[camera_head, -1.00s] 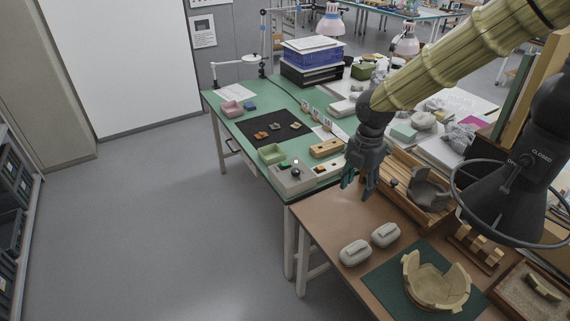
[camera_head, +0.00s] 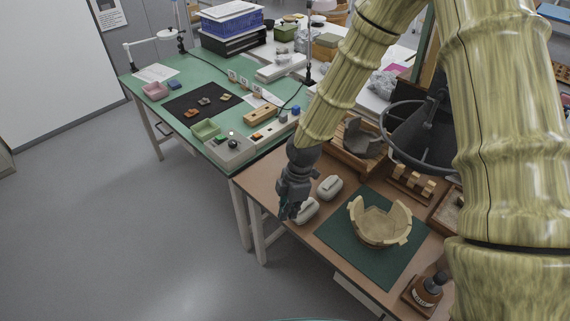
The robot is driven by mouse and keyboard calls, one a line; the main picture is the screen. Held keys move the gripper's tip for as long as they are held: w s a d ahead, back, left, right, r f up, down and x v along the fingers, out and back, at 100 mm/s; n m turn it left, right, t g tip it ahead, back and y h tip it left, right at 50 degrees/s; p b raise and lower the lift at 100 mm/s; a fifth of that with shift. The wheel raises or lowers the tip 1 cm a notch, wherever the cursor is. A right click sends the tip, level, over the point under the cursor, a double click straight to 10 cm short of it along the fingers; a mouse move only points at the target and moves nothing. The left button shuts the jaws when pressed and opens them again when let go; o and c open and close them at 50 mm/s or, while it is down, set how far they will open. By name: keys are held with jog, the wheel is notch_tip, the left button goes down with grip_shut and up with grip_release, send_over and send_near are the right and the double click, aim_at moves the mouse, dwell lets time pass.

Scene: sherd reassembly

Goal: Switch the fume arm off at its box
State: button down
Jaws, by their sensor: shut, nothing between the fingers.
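The fume arm's dark hood (camera_head: 425,135) with a ring rim hangs at the right, partly behind my arm. A pale grey box (camera_head: 228,152) with a dark knob and a small lit lamp stands at the near right corner of the green table; it looks like the switch box, but I cannot read any label. Beside it is a strip (camera_head: 272,128) with small coloured parts. My gripper (camera_head: 287,208) is shut and empty, pointing down by the left edge of the brown table, in front of and to the right of the box, clear of it.
Two pale padded weights (camera_head: 329,187) lie close by my gripper, one partly behind it. A partly rebuilt bowl (camera_head: 378,222) stands on a green mat (camera_head: 345,248). Floor at left is free.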

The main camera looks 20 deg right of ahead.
jog(key=s+f+m, duration=0.9)
jog(key=s+f, duration=0.4)
jog(key=s+d+f+m, duration=0.2)
jog(key=s+m, duration=0.1)
jog(key=s, duration=0.1)
jog(key=s+d+f+m+h+b, duration=0.1)
jog(key=s+d+f+m, duration=0.1)
jog(key=s+f+m, duration=0.1)
jog(key=s+d+f+m+t+h, duration=0.1)
jog(key=s+d+f+m, duration=0.1)
jog(key=s, duration=0.5)
jog(key=shift+d+f+m, duration=0.4)
jog(key=shift+d+m, duration=0.2)
jog(key=shift+m, duration=0.6)
